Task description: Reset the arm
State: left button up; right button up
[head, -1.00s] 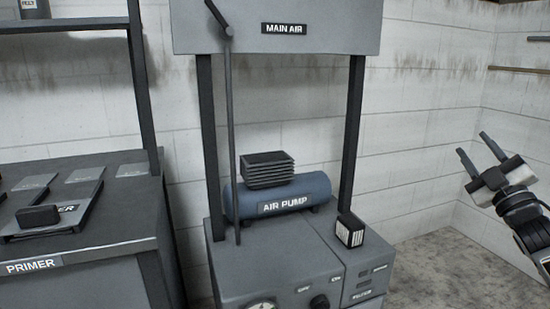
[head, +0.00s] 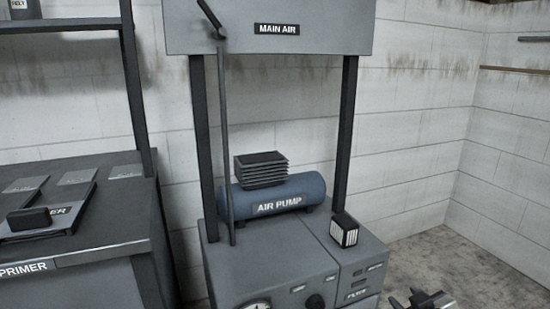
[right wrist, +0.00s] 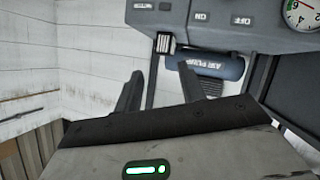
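My right gripper (head: 415,297) shows only in part at the bottom edge of the head view, right of the grey cabinet. In the right wrist view its two dark fingers (right wrist: 160,85) stand apart with nothing between them. The blue air pump (head: 275,195) sits on top of the cabinet (head: 265,265), and it also shows upside down in the right wrist view (right wrist: 228,68), beyond the fingers. My right gripper touches nothing that I can see. My left gripper is not in view.
The main air panel (head: 310,30) stands above the pump on dark posts, with a long lever (head: 226,140) at its left. A small black block (head: 344,230) sits on the cabinet's right part. The primer bench (head: 90,225) is at the left. Bare floor (head: 445,262) lies at the right.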

jog(key=s+a+f+m+g+y, duration=0.1)
jog(key=s+a+f+y, duration=0.1)
jog(key=s+a, duration=0.85)
jog(key=s+a+f+m+g+y, duration=0.1)
jog(key=s+a+f+y, duration=0.1)
jog(key=s+a, duration=0.85)
pick_arm(q)
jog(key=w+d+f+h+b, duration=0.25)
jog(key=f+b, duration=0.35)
jog(key=b, duration=0.5)
pick_arm(e)
notch_tip(320, 180, down, 5)
jog(key=y, duration=0.2)
pick_arm(q)
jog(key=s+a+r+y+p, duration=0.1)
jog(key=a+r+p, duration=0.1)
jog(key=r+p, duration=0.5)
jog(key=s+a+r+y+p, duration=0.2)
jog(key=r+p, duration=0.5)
jog(key=p, duration=0.9)
pick_arm(e)
jog(key=s+d+r+h, duration=0.1)
jog(key=d+r, duration=0.1)
jog(key=r, duration=0.4)
jog(key=s+d+r+h, duration=0.1)
jog(key=d+r, duration=0.1)
jog(key=r, duration=0.5)
jog(key=shift+s+d+r+g+h, duration=0.3)
jog(key=shift+d+g+h, duration=0.1)
